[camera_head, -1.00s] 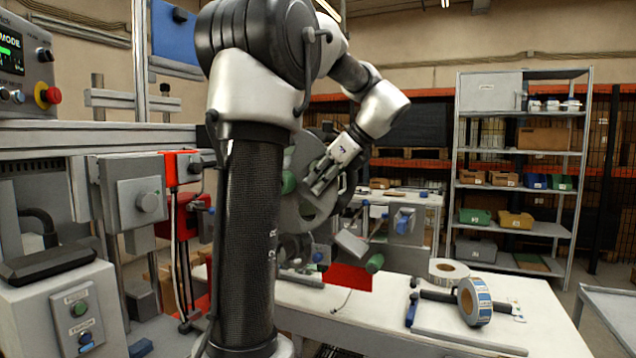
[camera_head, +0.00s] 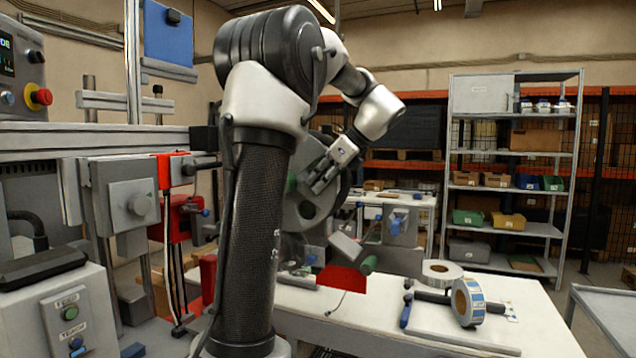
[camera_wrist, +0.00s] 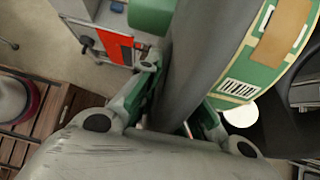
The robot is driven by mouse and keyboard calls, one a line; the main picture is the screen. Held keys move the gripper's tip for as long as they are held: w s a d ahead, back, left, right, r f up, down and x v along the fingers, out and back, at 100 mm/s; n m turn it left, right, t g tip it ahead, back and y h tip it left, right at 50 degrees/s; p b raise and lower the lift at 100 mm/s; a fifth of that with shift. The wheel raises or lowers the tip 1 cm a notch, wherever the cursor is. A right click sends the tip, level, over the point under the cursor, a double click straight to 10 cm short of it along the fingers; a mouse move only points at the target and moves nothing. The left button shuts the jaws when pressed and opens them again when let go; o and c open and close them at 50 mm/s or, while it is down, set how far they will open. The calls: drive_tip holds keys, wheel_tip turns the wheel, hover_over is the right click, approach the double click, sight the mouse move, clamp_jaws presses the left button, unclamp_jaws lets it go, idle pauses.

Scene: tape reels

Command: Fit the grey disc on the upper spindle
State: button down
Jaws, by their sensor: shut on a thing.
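My gripper (camera_head: 321,182) is shut on the rim of the large grey disc (camera_head: 325,206), which stands roughly upright behind my arm in the head view. In the wrist view the disc (camera_wrist: 195,65) shows nearly edge-on between the two fingers (camera_wrist: 180,105). A green cylinder, likely the upper spindle (camera_head: 291,184), shows beside the disc's left part, partly hidden by my arm. A green cylinder end (camera_wrist: 151,14) also shows close left of the disc in the wrist view. I cannot tell whether the disc is around the spindle or only beside it.
A green-tipped lower roller (camera_head: 369,265) sticks out below right of the disc. A green, barcoded surface (camera_wrist: 262,55) lies close right of the disc in the wrist view. Label rolls (camera_head: 467,302) rest on the white table (camera_head: 540,320). Machine boxes (camera_head: 128,195) stand left.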

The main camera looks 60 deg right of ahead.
drive_tip(key=shift+d, duration=0.4)
drive_tip(key=c, duration=1.5)
unclamp_jaws()
drive_tip(key=v, duration=1.2)
drive_tip(key=shift+s+a, duration=0.1)
